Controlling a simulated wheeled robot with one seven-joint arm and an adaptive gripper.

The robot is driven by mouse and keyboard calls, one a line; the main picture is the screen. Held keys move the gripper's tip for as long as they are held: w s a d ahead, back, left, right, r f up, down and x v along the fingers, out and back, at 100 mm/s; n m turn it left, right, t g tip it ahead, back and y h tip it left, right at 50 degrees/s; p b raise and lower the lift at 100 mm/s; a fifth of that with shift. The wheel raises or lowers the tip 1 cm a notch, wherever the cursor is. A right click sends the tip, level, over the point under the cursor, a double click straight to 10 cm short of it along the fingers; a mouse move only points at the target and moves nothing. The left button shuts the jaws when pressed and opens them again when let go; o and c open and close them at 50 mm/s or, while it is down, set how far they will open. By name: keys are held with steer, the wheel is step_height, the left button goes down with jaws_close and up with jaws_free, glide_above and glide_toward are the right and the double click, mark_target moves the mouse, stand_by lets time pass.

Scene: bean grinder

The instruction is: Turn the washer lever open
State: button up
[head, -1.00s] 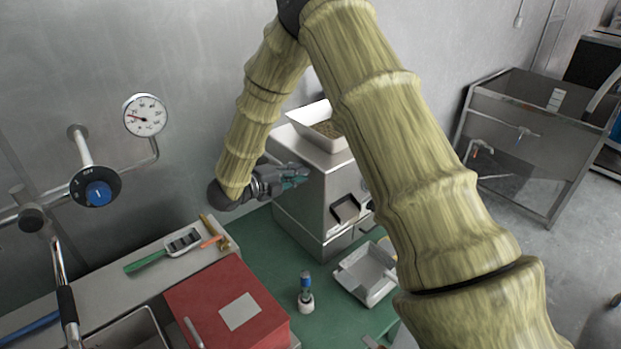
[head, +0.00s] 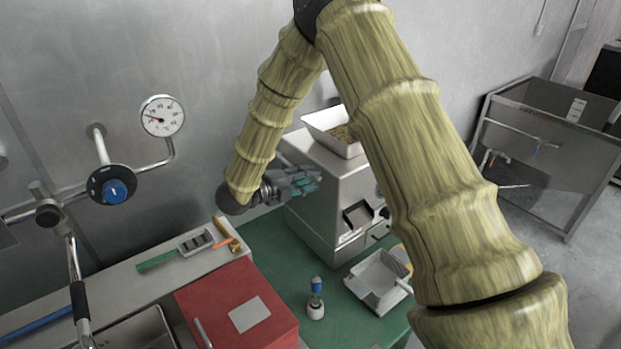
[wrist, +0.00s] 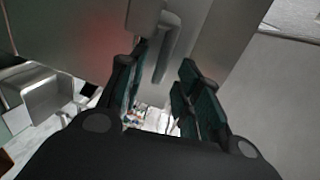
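My gripper (head: 312,182) is beside the left side of the metal grinder (head: 305,215) in the head view. In the wrist view my gripper (wrist: 165,85) is open, its teal-padded fingers apart with nothing held. A grey bar-like handle (wrist: 170,50) on a metal panel shows beyond and between the fingertips; I cannot tell whether it is the washer lever or whether it touches a finger. A steel tank (head: 545,165) on legs stands far right in the head view, with a small tap and lever (head: 488,157) at its left side. The gripper is well away from this tap.
A white hopper (head: 330,130) with beans tops the grinder. A red box (head: 225,310), a small bottle (head: 316,300) and a white tray (head: 378,280) are in front. A pipe with a gauge (head: 162,116) and blue knob (head: 116,190) is left. Floor near the tank looks clear.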

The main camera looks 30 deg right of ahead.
steer(key=v, duration=1)
steer(key=shift+a, duration=0.25)
steer(key=shift+s, duration=0.15)
